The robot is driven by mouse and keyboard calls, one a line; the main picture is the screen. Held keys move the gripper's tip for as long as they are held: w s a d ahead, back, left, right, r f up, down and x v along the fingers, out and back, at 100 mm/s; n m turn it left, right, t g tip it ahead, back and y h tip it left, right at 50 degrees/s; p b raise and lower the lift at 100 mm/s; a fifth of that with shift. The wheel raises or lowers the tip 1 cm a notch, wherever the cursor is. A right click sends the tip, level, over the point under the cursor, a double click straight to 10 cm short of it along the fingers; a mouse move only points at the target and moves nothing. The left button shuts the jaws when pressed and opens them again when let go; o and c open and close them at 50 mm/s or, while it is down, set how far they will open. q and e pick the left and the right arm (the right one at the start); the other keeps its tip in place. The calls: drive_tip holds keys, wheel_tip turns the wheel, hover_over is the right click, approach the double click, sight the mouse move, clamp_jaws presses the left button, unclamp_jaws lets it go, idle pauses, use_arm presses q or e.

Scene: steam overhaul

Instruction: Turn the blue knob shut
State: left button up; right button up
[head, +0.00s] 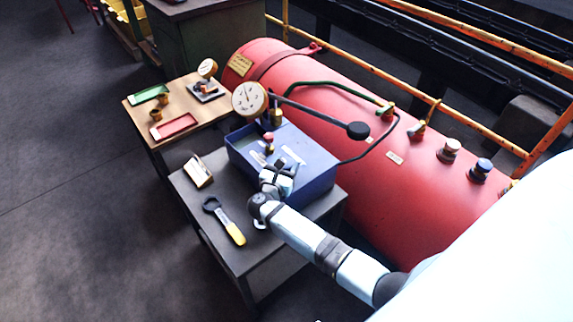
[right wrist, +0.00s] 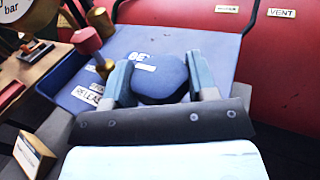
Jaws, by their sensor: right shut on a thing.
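The blue knob (right wrist: 158,75) sits on top of the blue box (head: 240,158), beside a white label. In the right wrist view it lies between the two fingers of my right gripper (right wrist: 162,82), which is shut on it. In the head view my right gripper (head: 279,170) reaches down over the box's near side and mostly hides the knob. The knob's lower part and stem are hidden. My left gripper is not in view.
A red knob (right wrist: 87,40) stands left of the gripper. A gauge (head: 249,98) and a black-ended lever (head: 358,130) rise behind it. A card holder (head: 199,171) and yellow-handled tool (head: 226,221) lie on the dark table. The red boiler (head: 350,105) is close behind.

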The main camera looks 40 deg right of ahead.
idle(0.3)
drive_tip(key=o, duration=0.9)
drive_tip(key=shift+s, duration=0.1)
